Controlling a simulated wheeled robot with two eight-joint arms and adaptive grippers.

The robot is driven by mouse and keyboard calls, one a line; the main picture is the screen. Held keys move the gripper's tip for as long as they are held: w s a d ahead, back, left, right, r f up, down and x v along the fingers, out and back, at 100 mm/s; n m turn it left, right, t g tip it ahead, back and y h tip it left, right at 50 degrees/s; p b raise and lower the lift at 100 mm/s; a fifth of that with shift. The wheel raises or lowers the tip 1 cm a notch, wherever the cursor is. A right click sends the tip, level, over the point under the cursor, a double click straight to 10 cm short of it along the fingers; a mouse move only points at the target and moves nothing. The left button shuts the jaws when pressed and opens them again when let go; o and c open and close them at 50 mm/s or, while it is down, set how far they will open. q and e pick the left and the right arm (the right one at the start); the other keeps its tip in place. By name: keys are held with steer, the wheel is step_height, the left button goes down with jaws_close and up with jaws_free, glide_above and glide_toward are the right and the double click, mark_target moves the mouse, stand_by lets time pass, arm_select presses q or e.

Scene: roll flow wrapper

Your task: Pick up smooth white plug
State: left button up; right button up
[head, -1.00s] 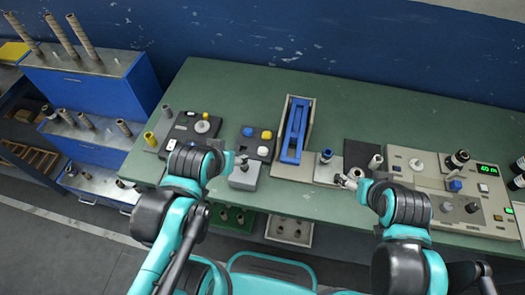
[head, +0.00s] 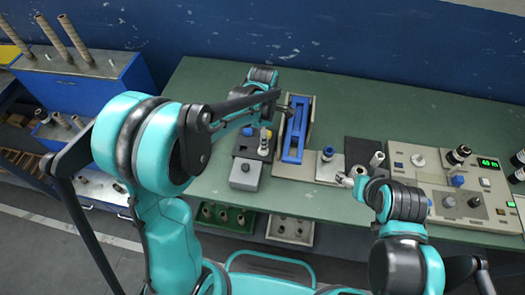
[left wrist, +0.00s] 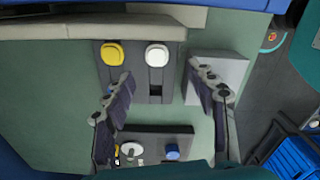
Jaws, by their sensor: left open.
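The white plug (left wrist: 157,55) shows in the left wrist view as a round white top on a dark block (left wrist: 150,77), beside a yellow plug (left wrist: 112,53). My left gripper (left wrist: 165,92) is open and empty. Its two fingers are spread wide, and the white plug lies beyond them in the picture, between their lines. In the head view my left arm reaches over the dark block (head: 252,148) and hides part of it and the left gripper. I cannot clearly make out the white plug there. My right gripper (head: 346,181) is by a small fixture; its jaws are too small to read.
A grey block (left wrist: 215,75) stands beside the dark block. Another panel with a blue knob (left wrist: 172,151) and a white disc lies below in the wrist view. A blue rail fixture (head: 296,130) stands to the right of the dark block. The green table (head: 370,100) is clear behind.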

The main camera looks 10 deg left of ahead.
arm_select(q)
step_height(320, 180, down, 2)
steer(key=shift+f+b, duration=0.1)
steer(key=shift+b, duration=0.3)
steer(key=f+b, duration=0.1)
steer(key=f, duration=0.2)
steer(key=f+b, duration=0.1)
steer(key=f, duration=0.1)
steer(key=shift+w+a+f+b, duration=0.1)
steer(key=shift+w+f+b, duration=0.15)
steer(key=shift+w+b, duration=0.05)
steer(key=shift+r, duration=0.1)
steer(key=c, duration=0.9)
